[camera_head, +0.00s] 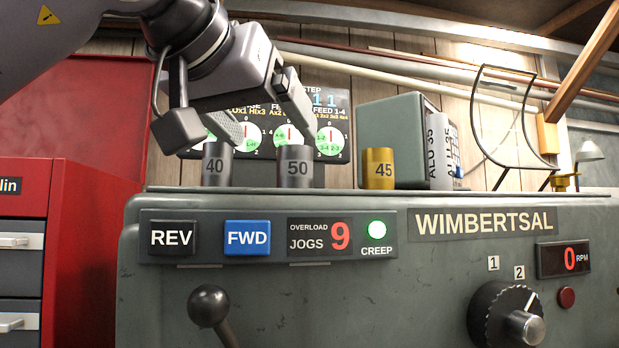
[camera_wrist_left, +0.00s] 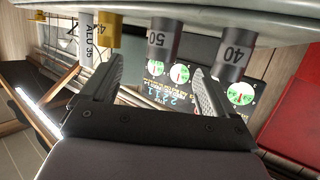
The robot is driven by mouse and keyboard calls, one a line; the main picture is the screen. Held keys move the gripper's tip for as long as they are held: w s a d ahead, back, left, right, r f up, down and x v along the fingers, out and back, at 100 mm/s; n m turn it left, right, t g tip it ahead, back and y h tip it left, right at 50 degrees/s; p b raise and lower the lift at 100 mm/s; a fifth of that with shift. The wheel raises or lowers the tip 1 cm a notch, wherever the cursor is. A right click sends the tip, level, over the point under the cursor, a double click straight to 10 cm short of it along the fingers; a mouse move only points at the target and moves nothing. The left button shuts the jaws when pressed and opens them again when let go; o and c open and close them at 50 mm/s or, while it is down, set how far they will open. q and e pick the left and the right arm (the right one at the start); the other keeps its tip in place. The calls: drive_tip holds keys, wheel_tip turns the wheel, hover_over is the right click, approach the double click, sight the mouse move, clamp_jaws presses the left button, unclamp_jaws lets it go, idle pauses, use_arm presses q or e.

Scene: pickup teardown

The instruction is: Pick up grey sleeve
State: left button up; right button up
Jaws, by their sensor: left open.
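Two grey sleeves stand upright on top of the grey-green machine (camera_head: 590,215): one marked 40 (camera_head: 216,166) and a darker one marked 50 (camera_head: 294,167). In the left wrist view, sleeve 50 (camera_wrist_left: 161,40) lies ahead between the fingers' lines, and sleeve 40 (camera_wrist_left: 234,56) is beyond the right finger. My left gripper (camera_head: 268,130) is open and empty, above and near the sleeves. It also shows in the wrist view (camera_wrist_left: 157,70). Contact with either sleeve is not visible. My right gripper is not in view.
A yellow sleeve marked 45 (camera_head: 378,169) stands right of sleeve 50. A pale cylinder marked ALU 35 (camera_head: 437,150) stands beside a grey-green box (camera_head: 391,130). A dial panel (camera_head: 338,112) is behind the sleeves. A red cabinet (camera_head: 93,240) stands at left.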

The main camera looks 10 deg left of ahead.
sight(290, 153)
use_arm(q)
drive_tip(key=x, duration=0.5)
drive_tip(key=shift+w+f, duration=0.1)
drive_tip(key=shift+w, duration=0.25)
drive_tip(key=shift+r+p+x, duration=0.15)
drive_tip(key=shift+x, duration=1.4)
drive_tip(key=shift+r+p+x, duration=0.1)
drive_tip(key=shift+p+x, duration=0.05)
drive_tip(key=shift+x, duration=1.45)
drive_tip(key=shift+a, duration=0.2)
drive_tip(key=c, duration=1.3)
wheel_tip(290, 153, up, 10)
drive_tip(key=p, duration=0.4)
drive_tip(key=shift+p, duration=0.35)
